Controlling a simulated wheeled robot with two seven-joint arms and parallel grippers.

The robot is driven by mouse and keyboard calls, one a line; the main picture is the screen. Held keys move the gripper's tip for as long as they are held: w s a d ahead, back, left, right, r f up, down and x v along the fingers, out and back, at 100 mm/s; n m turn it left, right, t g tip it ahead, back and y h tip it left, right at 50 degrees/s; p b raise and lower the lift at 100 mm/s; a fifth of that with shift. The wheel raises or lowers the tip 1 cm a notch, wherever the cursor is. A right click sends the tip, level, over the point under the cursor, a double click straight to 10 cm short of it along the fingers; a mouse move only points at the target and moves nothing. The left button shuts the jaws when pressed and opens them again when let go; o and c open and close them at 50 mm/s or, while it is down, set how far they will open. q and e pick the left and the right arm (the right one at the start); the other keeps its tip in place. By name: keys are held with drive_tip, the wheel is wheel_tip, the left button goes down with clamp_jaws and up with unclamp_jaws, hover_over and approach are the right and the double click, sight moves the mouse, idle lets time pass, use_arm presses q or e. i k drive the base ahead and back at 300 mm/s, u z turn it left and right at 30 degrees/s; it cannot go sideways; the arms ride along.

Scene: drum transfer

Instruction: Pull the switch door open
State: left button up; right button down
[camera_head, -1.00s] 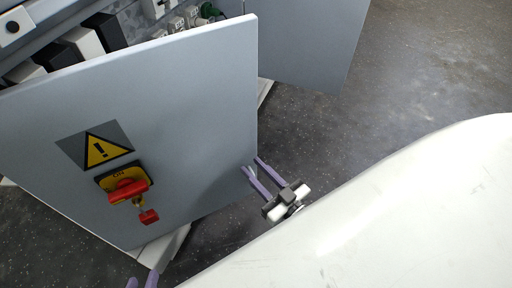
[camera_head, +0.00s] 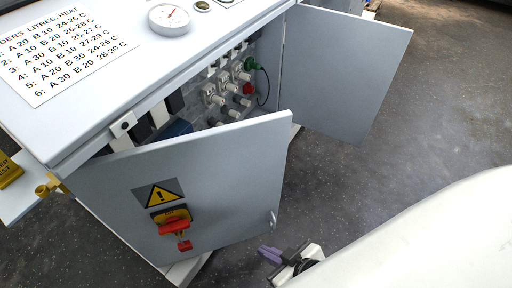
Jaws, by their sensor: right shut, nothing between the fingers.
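The switch door (camera_head: 225,195) of the grey cabinet stands partly open. It carries a yellow warning sign (camera_head: 160,196) and a red and yellow rotary switch (camera_head: 173,220) with a small red padlock (camera_head: 185,245). A small handle (camera_head: 273,219) sits near its right edge. My right gripper (camera_head: 268,254), with purple fingers, is shut and empty. It is below and right of the door's lower right corner and looks apart from it. My left gripper is out of view.
A second door (camera_head: 345,75) stands open at the cabinet's right. Inside are several connectors, a green plug (camera_head: 252,64) and a cable. A gauge (camera_head: 171,18) and a printed list (camera_head: 65,45) are on the cabinet top. Speckled floor (camera_head: 400,140) is clear on the right.

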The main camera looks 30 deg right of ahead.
sight(227, 180)
drive_tip(key=u, duration=3.35)
drive_tip(key=k, duration=2.45)
drive_tip(key=z, duration=1.2)
